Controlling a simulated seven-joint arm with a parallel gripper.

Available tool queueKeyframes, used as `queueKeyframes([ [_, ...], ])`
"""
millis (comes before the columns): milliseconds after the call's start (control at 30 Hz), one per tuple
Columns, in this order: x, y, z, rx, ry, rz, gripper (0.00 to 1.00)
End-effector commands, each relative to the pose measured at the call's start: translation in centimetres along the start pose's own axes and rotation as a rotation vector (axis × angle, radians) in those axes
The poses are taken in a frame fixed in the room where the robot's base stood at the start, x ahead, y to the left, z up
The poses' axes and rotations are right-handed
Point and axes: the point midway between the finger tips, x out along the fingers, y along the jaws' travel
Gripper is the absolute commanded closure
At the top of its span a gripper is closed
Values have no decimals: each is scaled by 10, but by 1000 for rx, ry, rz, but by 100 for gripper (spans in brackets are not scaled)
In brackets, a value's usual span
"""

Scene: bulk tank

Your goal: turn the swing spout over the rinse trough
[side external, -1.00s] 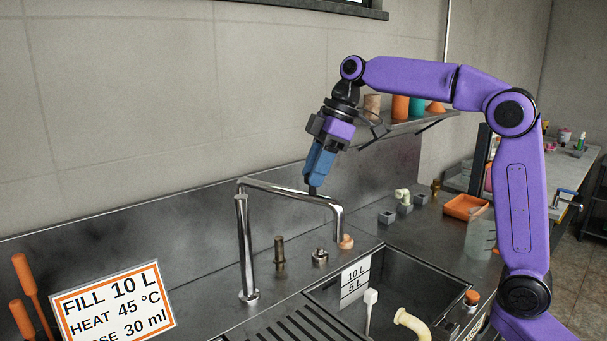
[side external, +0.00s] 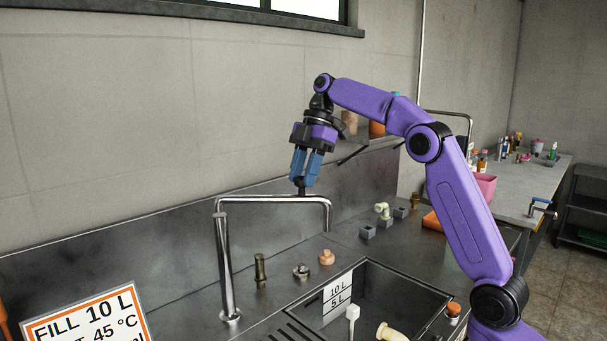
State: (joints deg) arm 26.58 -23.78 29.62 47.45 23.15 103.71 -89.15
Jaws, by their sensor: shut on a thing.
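The swing spout (side external: 265,198) is a chrome tube on an upright post (side external: 225,265). Its horizontal arm runs right from the post and bends down to an open end (side external: 328,229). That end appears above the steel deck behind the basin, near a peach knob. My gripper (side external: 301,190) points down and is shut on the horizontal arm, nearer the bend than the post. The fingertips hide a short piece of the tube. A slotted grate (side external: 288,333) is partly in view at the bottom edge; I cannot tell whether it belongs to the rinse trough.
A sunken basin (side external: 393,285) with a 10 L / 5 L label (side external: 337,296) lies in front. Short deck fittings include a brass one (side external: 260,270) and the peach knob (side external: 327,257). A fill sign (side external: 88,318) stands at the left. A wall shelf is behind my arm.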

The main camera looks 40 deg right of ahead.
Motion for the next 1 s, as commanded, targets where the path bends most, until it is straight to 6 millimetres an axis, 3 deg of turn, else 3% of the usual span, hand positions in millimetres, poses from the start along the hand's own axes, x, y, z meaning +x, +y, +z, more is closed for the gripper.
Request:
queueKeyframes([
  [433,-2,1,0,-8,-1,2,100],
  [467,-2,1,0,-8,-1,2,62],
  [533,-2,1,0,-8,-1,2,41],
  [1000,0,-3,-3,14,-1,7,41],
])
